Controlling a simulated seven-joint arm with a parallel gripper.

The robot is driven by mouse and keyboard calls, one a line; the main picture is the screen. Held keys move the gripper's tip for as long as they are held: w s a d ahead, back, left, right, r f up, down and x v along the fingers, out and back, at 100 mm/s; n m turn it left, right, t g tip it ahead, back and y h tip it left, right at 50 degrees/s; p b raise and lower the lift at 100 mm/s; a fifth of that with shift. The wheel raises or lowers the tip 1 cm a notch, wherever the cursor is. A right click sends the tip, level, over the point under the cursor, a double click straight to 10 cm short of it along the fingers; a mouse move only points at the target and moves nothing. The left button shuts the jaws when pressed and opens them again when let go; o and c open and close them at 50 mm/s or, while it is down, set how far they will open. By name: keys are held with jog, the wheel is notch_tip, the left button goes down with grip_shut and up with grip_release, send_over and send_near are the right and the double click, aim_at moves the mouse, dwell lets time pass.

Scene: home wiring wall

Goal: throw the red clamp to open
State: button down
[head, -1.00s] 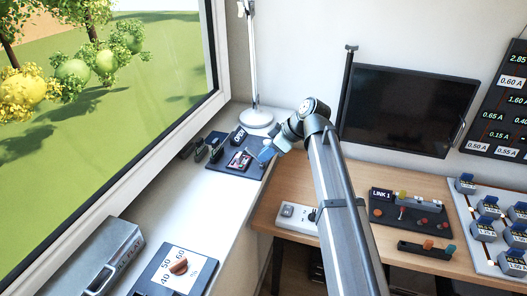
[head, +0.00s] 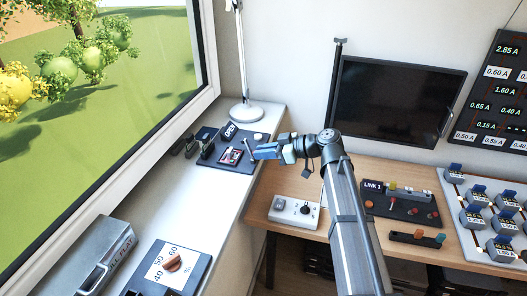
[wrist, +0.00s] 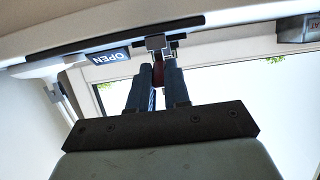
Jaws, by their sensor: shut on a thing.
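The red clamp's dark red handle (wrist: 157,74) shows between the two fingers in the wrist view, below a grey metal block (wrist: 156,42). My gripper (wrist: 157,82) is shut on it. In the head view my gripper (head: 254,152), with blue fingers, points left, at the right edge of a dark board (head: 212,163) on the window sill. A white OPEN label (head: 230,131) stands at the board's back; it shows upside down in the wrist view (wrist: 109,57). The fingers hide most of the handle in the head view.
A red and white piece (head: 232,156) lies on the board left of my fingers. A white lamp (head: 245,110) stands behind the board.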

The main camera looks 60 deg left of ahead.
dwell(0.3)
jog(key=c, duration=1.1)
grip_release()
jog(key=v, duration=1.4)
jog(key=shift+s+a+f, duration=0.1)
